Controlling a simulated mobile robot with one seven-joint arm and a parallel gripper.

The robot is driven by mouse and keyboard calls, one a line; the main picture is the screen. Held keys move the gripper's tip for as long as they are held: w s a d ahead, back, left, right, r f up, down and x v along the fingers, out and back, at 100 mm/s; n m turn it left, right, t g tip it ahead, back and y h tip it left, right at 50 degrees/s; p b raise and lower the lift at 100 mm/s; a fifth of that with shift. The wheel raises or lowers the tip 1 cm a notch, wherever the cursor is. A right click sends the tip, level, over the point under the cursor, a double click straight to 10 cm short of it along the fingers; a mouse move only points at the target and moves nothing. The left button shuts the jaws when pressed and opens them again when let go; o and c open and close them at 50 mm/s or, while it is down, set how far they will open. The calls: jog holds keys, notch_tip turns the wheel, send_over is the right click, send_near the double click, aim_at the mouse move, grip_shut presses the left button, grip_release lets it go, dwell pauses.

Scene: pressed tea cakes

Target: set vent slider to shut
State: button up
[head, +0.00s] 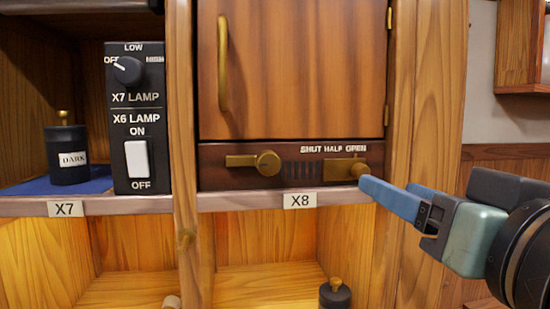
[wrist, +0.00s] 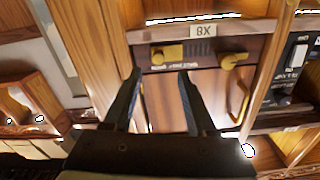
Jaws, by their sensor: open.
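The vent slider (head: 342,168) is a brass plate with a round knob, on the dark wooden strip under the X8 cabinet door. It sits at the right, OPEN end, with the knob below the word OPEN and dark vent slats (head: 302,169) bare to its left. The wrist view shows the slider (wrist: 169,53) upside down. My gripper (head: 368,187) has blue fingers, seen side-on at the knob's lower right in the head view. In the wrist view my gripper (wrist: 159,72) is open and empty, with the knob beyond the gap between its fingertips. Contact cannot be told.
A brass turn latch (head: 268,163) is left of the slats. The cabinet door (head: 300,75) with a brass handle (head: 222,62) is shut above. A black lamp switch box (head: 137,118) and a DARK canister (head: 67,153) stand left. A wooden post (head: 425,90) rises right of the cabinet.

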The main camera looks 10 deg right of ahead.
aim_at(363, 173)
jog(key=w+p, duration=0.2)
jog(key=w, duration=0.4)
jog(key=shift+w+r, duration=0.1)
jog(key=shift+w, duration=0.1)
jog(key=shift+w+p, duration=0.3)
jog(key=shift+w, duration=0.25)
grip_shut()
dwell(0.7)
